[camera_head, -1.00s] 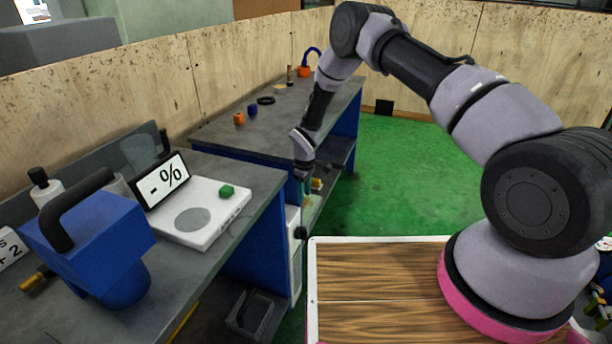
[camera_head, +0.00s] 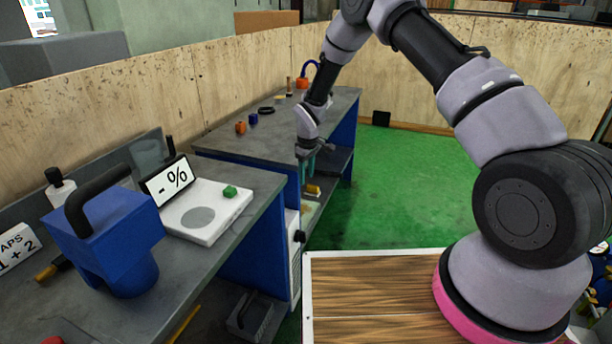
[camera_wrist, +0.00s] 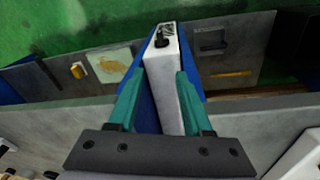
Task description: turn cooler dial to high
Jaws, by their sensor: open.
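The cooler is a narrow white box (camera_head: 294,262) standing in the gap between the two benches. Its black dial (camera_head: 299,236) sticks out from its near end. In the wrist view the white cooler (camera_wrist: 183,100) lies between and beyond the fingers, with the black dial (camera_wrist: 162,41) near its far end. The dial's setting is too small to read. My gripper (camera_head: 307,172) is above the dial in the head view, pointing down and apart from it. Its teal fingers (camera_wrist: 159,82) are open with nothing held.
The left bench (camera_head: 262,185) holds a white scale (camera_head: 217,221), a green cube (camera_head: 230,191) and a blue handled machine (camera_head: 110,240). The far bench (camera_head: 285,125) has a shelf with a yellow item (camera_head: 313,189). Green floor (camera_head: 400,185) is clear to the right.

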